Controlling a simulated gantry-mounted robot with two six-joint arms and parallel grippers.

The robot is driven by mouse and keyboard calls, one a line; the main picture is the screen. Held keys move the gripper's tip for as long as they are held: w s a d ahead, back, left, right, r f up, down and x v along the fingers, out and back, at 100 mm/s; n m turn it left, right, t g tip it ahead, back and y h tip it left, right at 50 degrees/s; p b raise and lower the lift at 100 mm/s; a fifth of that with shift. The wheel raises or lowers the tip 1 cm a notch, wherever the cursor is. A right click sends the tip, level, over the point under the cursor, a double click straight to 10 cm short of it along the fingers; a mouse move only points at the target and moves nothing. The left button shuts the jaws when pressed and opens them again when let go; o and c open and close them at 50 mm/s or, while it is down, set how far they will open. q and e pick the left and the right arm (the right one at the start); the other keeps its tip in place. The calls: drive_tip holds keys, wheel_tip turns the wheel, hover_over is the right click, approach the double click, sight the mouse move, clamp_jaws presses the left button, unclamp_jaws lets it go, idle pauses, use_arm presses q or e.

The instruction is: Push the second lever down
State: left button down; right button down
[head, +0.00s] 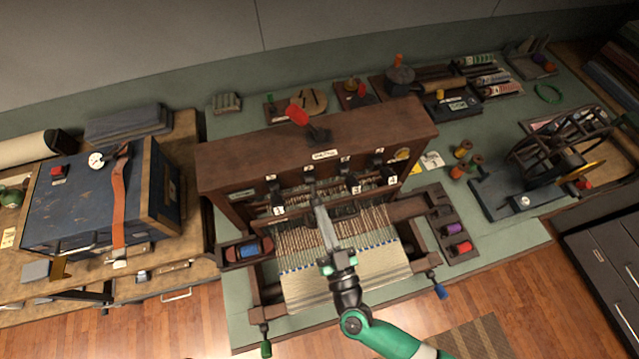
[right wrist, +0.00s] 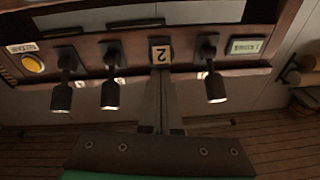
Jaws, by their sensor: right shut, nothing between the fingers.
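The wooden loom (head: 320,140) stands mid-table with a row of black numbered levers on its front beam. In the head view the first lever (head: 275,190) is left, the third lever (head: 352,180) and fourth lever (head: 386,170) right. My right gripper (head: 321,208) is shut and empty, its tips in front of the second lever's place and hiding part of it. In the right wrist view, upside down, the number 2 plate (right wrist: 160,53) faces the camera directly beyond the fingertips (right wrist: 162,75); neighbouring levers stick out beside them. Contact cannot be told. My left gripper is not seen.
Warp threads and pale cloth (head: 345,280) lie below my right gripper. A red-handled lever (head: 298,118) stands on top of the loom. A blue case (head: 90,205) is at left, a spinning wheel (head: 560,145) at right. Wood floor is in front.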

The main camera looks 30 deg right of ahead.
wheel_tip(320, 180, up, 5)
drive_tip(key=s+p, duration=0.2)
drive_tip(key=p, duration=0.4)
drive_tip(key=s+a+f+b, duration=0.1)
drive_tip(key=s+f, duration=0.3)
drive_tip(key=s, duration=0.5)
drive_tip(key=shift+s+a+f+b, duration=0.2)
drive_tip(key=shift+s+a+b, duration=0.15)
drive_tip(key=shift+b, duration=0.4)
drive_tip(key=shift+w, duration=0.1)
